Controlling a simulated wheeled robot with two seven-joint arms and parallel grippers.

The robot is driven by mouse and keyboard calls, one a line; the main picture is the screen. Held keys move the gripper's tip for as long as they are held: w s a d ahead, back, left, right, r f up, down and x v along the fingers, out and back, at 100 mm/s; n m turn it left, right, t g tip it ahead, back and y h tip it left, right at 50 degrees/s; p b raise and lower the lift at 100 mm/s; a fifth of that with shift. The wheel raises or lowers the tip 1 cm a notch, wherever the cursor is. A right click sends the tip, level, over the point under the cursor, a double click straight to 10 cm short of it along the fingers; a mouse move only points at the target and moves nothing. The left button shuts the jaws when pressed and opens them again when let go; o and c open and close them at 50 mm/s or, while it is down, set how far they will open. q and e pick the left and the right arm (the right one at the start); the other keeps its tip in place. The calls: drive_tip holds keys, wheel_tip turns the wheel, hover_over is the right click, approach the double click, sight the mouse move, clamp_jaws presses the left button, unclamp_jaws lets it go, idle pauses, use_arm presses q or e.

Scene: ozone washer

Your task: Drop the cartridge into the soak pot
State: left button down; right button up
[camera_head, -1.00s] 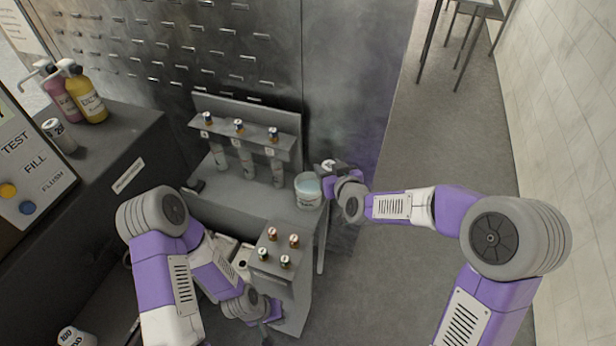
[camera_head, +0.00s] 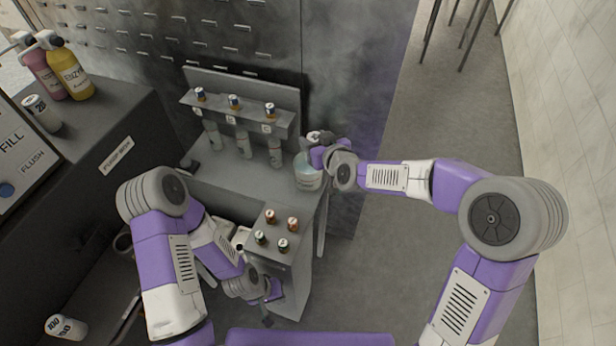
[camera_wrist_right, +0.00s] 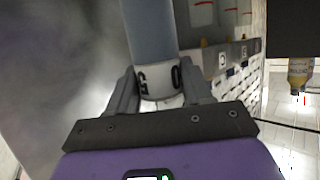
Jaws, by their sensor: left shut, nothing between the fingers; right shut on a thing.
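The soak pot (camera_head: 308,176) is a pale tub with bluish contents on the right end of the grey bench. My right gripper (camera_head: 316,140) is at the pot's far rim, partly over it in the head view. It is shut on the cartridge, whose pale top (camera_head: 313,134) shows there. The cartridge's far end is out of frame. My left gripper (camera_head: 270,296) is shut and empty, low beside the front stand.
A rack (camera_head: 235,112) with three capped tubes stands at the back of the bench. Several small capped bottles stand on the front stand (camera_head: 275,255). Yellow (camera_head: 68,72) and pink (camera_head: 42,75) bottles stand on the left counter.

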drive_tip(key=o, duration=1.2)
drive_tip(key=shift+s, duration=0.1)
drive_tip(key=p+v, duration=0.1)
drive_tip(key=v, duration=0.6)
drive_tip(key=shift+s+d+r, duration=0.1)
drive_tip(key=shift+s, duration=0.05)
